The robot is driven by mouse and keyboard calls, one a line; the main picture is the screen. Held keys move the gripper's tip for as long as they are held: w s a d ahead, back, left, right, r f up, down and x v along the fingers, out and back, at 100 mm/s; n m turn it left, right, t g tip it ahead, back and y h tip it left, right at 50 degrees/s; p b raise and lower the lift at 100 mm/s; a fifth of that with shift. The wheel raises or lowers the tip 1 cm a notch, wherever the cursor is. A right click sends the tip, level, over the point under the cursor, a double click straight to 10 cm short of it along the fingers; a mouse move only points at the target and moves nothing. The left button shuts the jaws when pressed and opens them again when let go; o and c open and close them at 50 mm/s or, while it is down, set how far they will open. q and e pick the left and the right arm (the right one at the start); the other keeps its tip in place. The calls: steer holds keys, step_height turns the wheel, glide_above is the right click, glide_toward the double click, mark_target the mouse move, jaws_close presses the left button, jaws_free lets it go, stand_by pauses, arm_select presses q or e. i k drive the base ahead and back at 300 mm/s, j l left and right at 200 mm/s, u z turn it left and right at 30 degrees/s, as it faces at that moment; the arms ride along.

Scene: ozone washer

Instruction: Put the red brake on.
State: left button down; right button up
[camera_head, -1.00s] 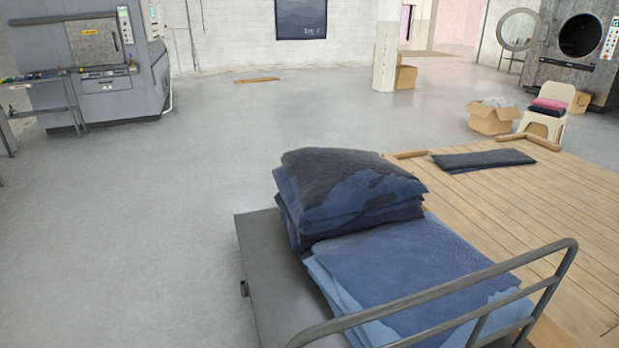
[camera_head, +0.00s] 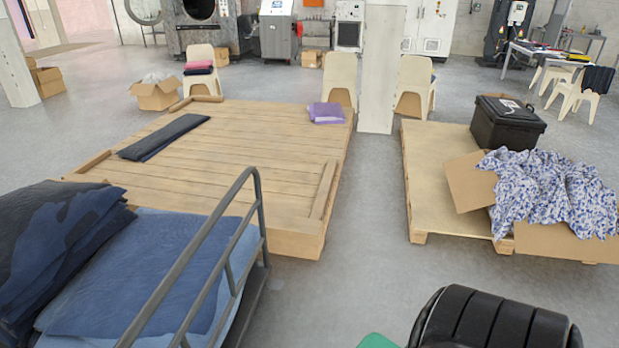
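No red brake shows in the head view. A grey platform trolley stands at the lower left, with its tubular handle (camera_head: 258,205) rising at its right end. Folded blue cloths (camera_head: 160,270) lie on it, with a darker blue stack (camera_head: 55,235) at the left edge. The trolley's wheels and lower parts are hidden or out of the picture. Neither of my grippers is in view.
A low wooden platform (camera_head: 235,150) lies beyond the trolley. A pallet (camera_head: 425,165) at the right bears a black box (camera_head: 508,122) and a carton of patterned cloth (camera_head: 555,195). Grey floor is clear between them. A black ribbed object (camera_head: 490,322) stands at bottom right.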

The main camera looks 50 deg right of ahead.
mark_target(272, 284)
steer(key=z, duration=1.35)
steer(key=i+l+u, duration=0.1)
steer(key=i+l, duration=0.05)
steer(key=i, duration=0.05)
